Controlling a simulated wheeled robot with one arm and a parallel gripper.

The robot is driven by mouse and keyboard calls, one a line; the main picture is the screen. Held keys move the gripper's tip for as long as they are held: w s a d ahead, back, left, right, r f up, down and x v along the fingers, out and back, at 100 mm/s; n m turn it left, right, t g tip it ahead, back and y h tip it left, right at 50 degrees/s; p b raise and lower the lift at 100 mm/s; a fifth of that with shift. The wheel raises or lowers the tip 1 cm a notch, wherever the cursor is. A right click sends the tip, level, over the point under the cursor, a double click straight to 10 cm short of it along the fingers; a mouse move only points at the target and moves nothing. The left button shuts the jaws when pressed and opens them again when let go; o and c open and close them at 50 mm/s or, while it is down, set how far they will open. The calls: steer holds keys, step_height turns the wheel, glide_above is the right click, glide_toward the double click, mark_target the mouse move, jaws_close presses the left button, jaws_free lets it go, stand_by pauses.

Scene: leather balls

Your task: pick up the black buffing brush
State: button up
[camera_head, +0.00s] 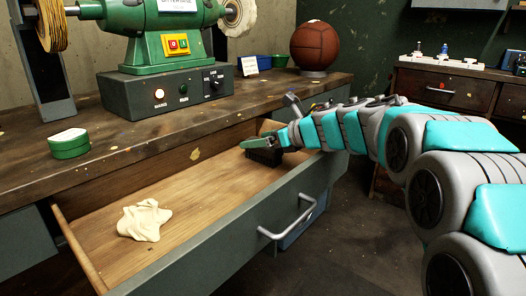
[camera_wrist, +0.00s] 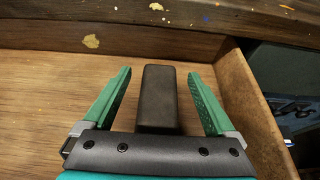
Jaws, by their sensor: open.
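The black buffing brush (camera_wrist: 158,100) lies in the open wooden drawer (camera_head: 195,205), near the drawer's right end. In the wrist view it shows as a dark block between the two green fingers of my gripper (camera_wrist: 160,92). The fingers are open, with a gap on each side of the brush. In the head view my gripper (camera_head: 262,143) reaches into the drawer from the right, and the dark brush (camera_head: 264,157) shows just below it, partly hidden. I cannot tell how far the fingers reach down beside it.
A cream cloth (camera_head: 144,220) lies in the drawer's left part. The drawer's right side wall (camera_wrist: 250,100) is close to my right finger. The bench (camera_head: 190,130) edge runs behind, carrying a green grinder (camera_head: 165,35), a green tin (camera_head: 69,144) and a leather ball (camera_head: 315,46).

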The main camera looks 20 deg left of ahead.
steer(key=shift+x, duration=0.8)
steer(key=shift+d, duration=0.1)
steer(key=shift+c, duration=0.2)
jaws_close()
